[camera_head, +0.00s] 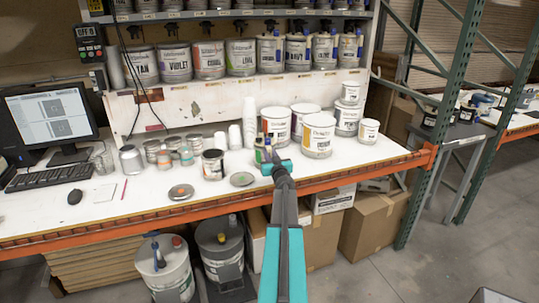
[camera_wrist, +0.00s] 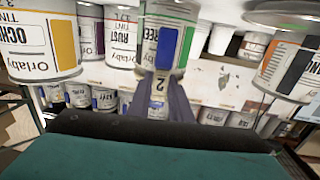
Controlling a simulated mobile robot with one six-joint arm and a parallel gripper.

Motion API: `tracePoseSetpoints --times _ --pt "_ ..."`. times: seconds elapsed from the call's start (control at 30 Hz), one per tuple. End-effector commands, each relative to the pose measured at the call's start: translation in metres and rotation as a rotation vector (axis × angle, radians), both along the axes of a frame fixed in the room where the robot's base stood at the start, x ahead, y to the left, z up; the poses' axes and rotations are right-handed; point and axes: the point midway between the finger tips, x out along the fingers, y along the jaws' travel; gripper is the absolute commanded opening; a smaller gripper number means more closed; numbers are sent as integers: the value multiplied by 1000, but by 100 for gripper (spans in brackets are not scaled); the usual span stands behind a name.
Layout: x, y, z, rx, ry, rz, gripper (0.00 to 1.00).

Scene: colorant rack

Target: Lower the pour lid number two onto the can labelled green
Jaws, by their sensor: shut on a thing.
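My gripper (camera_head: 279,170) reaches over the front part of the table and is shut on the pour lid. In the wrist view, which looks upside down, the fingers (camera_wrist: 163,95) meet at a tag marked 2, beside the lid's blue lever (camera_wrist: 166,48). The can labelled green (camera_wrist: 150,32) stands right behind the lid in that view, its name partly hidden. In the head view, the green-labelled can (camera_head: 259,156) shows just left of my gripper, with a blue part above it. I cannot tell whether lid and can touch.
Large cans (camera_head: 318,140) stand close behind and right. White cups (camera_head: 249,112) stand behind. A shelf of cans (camera_head: 173,63) runs above.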

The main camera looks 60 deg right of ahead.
Motion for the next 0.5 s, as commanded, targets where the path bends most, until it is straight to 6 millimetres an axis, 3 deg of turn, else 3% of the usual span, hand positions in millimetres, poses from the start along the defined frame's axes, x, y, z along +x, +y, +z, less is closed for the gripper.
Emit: tracePoseSetpoints --times 0.5 --pt "1 1 -6 -1 -1 2 0"
